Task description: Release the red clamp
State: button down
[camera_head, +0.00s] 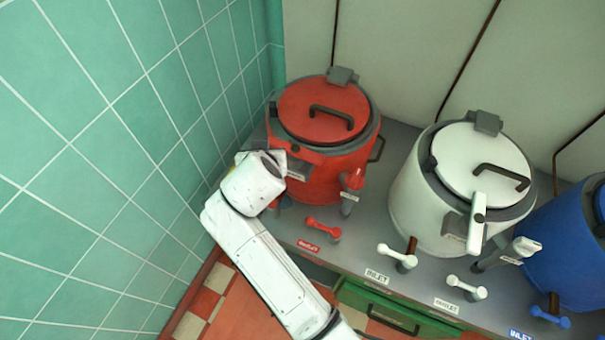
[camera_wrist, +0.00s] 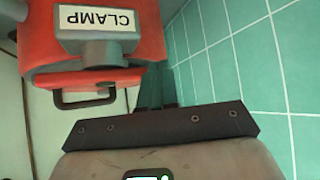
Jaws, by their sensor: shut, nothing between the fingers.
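The red kettle (camera_head: 335,170) stands at the back left of the counter with its red lid (camera_head: 320,108) down on it. The red clamp (camera_head: 303,154) is at the kettle's front rim, partly hidden by my wrist. My gripper (camera_wrist: 157,82) is shut and empty, beside the clamp's right end. I cannot tell whether they touch. In the head view my wrist hides the fingers.
A green tiled wall (camera_head: 110,150) is close on the left. A white kettle (camera_head: 425,200) and a blue kettle (camera_head: 565,250) stand to the right. A red valve handle (camera_head: 323,228) and white ones (camera_head: 398,257) line the counter front. A green drawer (camera_head: 380,310) is below.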

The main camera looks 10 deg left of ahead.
jog(key=shift+w+a+b, duration=0.15)
jog(key=shift+w+b, duration=0.15)
jog(key=shift+w, duration=0.05)
jog(key=shift+w+r, duration=0.1)
jog(key=shift+w, duration=0.1)
dwell(0.5)
jog(key=shift+s, duration=0.1)
